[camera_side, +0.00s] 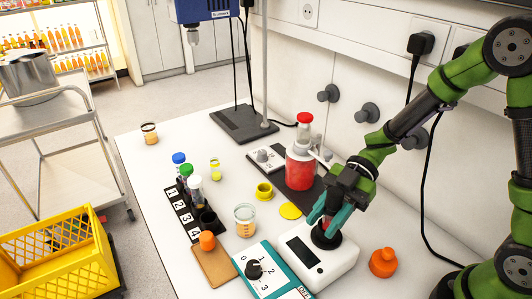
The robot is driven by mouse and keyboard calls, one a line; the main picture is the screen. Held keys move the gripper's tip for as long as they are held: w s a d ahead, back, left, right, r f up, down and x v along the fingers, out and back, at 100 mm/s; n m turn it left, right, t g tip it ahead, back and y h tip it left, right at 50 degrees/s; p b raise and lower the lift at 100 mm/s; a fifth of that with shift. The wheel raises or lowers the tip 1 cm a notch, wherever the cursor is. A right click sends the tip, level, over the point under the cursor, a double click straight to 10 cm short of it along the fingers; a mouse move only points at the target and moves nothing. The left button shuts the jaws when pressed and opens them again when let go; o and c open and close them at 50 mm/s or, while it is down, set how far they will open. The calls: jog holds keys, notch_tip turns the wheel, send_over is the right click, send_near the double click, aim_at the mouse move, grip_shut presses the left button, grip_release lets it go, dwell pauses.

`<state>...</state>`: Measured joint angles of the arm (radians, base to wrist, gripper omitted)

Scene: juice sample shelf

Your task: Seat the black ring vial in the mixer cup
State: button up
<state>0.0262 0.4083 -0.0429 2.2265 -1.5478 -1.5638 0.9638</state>
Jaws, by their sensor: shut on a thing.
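My gripper (328,219), with teal fingers, is over the black mixer cup (326,240) on top of the white mixer (319,264). It is shut on a vial, which I take to be the black ring vial. The fingers hide most of it, and only a small reddish part shows between them, low at the cup. I cannot tell whether the vial is fully down in the cup or whether it is upright.
A numbered black rack (181,214) holds vials with blue, green and pale tops. A glass beaker (245,220), a teal dial box (262,270) and an orange bottle (383,263) stand near the mixer. A red-filled jar (300,170) is behind. The table's left part is mostly clear.

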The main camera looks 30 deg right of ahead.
jog(key=shift+f, duration=1)
dwell(0.5)
jog(key=o, duration=1.1)
jog(key=shift+d, duration=0.1)
